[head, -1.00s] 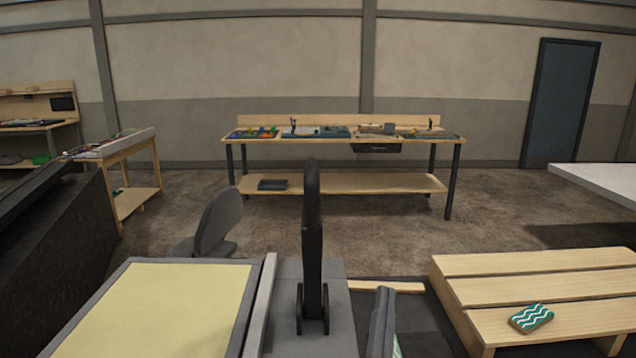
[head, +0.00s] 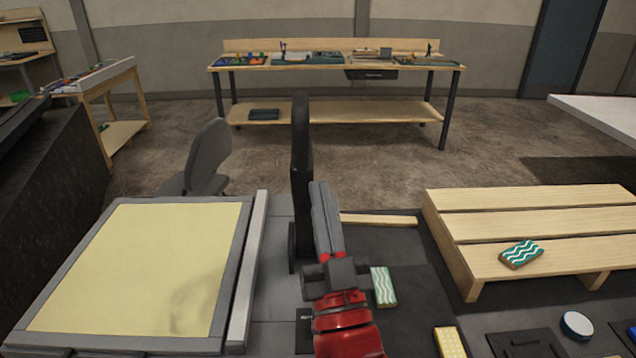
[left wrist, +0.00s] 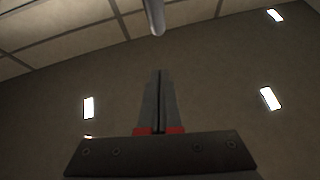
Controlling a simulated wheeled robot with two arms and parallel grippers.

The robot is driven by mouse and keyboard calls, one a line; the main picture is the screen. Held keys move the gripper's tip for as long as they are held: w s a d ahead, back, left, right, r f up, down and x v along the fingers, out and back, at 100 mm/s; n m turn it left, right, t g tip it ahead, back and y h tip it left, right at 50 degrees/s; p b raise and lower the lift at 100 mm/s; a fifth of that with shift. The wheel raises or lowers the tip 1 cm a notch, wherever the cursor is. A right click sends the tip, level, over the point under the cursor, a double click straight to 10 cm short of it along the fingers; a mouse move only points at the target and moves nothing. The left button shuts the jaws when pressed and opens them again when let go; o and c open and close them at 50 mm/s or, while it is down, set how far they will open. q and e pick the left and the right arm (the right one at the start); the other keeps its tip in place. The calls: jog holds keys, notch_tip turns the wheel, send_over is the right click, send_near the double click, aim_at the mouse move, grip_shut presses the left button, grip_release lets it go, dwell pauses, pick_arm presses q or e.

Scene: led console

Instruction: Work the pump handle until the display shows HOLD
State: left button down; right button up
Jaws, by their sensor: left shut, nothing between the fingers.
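The pump handle (head: 300,160) is a tall black lever, standing nearly upright on a grey base in the head view. My left gripper (head: 319,188), red with grey fingers, is shut and empty. Its fingers point up just right of the handle in the picture; I cannot tell whether they touch it. The shut fingers also show in the left wrist view (left wrist: 158,75), with a grey rounded bar end (left wrist: 153,20) above them that I cannot identify for sure. No display lettering is readable. My right gripper is not in view.
A grey-framed yellow panel (head: 145,265) lies left of the handle. A slatted wooden platform (head: 540,225) with a teal wavy-patterned block (head: 521,254) is at right. Another wavy block (head: 384,287) lies near my gripper.

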aim_at(302, 119)
pick_arm(q)
jog(key=p+x, duration=0.1)
jog(key=x, duration=0.2)
jog(key=p+x, duration=0.2)
jog(key=x, duration=0.1)
jog(key=f+p+x, duration=0.1)
jog(key=x, duration=0.2)
jog(key=shift+w+a+r, duration=0.15)
jog(key=shift+w, duration=0.45)
jog(key=shift+w+a+f, duration=0.15)
jog(key=shift+w+f, duration=0.1)
jog(key=shift+w, duration=0.6)
jog(key=shift+p, duration=0.3)
